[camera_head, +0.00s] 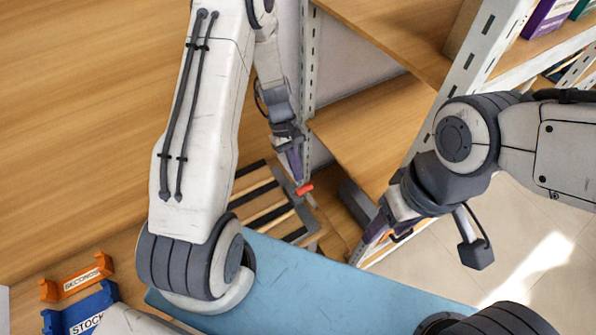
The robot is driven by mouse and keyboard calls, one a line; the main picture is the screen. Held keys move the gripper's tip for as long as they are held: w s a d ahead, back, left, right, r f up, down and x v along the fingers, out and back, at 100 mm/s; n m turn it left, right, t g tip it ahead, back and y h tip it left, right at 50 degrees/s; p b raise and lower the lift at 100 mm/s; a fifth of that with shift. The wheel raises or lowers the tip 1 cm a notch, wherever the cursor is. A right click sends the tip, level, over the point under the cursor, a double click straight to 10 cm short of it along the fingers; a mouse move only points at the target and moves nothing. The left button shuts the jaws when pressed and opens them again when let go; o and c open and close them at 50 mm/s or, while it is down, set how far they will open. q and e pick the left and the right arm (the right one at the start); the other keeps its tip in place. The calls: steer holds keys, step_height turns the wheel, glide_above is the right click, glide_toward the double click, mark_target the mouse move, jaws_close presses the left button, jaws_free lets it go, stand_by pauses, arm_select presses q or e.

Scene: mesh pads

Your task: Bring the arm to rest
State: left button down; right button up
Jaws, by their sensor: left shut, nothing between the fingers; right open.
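My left gripper (296,168) hangs fingers-down beside the metal shelf post, at the end of the white arm that rises from the lower left and folds over at the top. It is shut and empty. A small red piece (304,188) shows just below its fingertips; I cannot tell whether they touch. My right gripper (372,236) comes in from the right and points down and left, near the far edge of the blue surface (320,290). It is open and empty. Its fingertips are small and partly dark in this view.
A slatted wooden rack (268,208) lies below my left gripper. Wooden shelves (365,130) with perforated metal posts (308,60) stand behind the grippers. An orange "SECONDS" holder (78,282) and a blue "STOCK" bin (84,318) sit at lower left. Open tiled floor (540,235) shows right.

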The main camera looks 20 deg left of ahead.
arm_select(q)
steer(key=p+v, duration=0.5)
steer(key=v, duration=0.3)
steer(key=shift+d+r+p, duration=0.25)
steer(key=shift+p, duration=0.05)
steer(key=shift+s, duration=0.15)
steer(key=s+d+r+m+t+y+b, duration=0.1)
steer(key=s+d+r+m+b, duration=0.2)
steer(key=d+m+b, duration=0.15)
steer(key=s+d+r+m+y+b, duration=0.1)
steer(key=s+d+r+m+b, duration=0.2)
steer(key=d, duration=0.3)
steer(key=s+d+m+t+b, duration=0.1)
steer(key=s+d+m+b, duration=0.1)
steer(key=s+m, duration=0.3)
steer(key=s+d+m+t+y+b, duration=0.1)
steer(key=s+m+b, duration=0.3)
steer(key=s, duration=0.5)
steer(key=shift+s+d+r+m, duration=0.2)
steer(key=shift+d+r+m, duration=0.2)
steer(key=shift+d+m, duration=0.15)
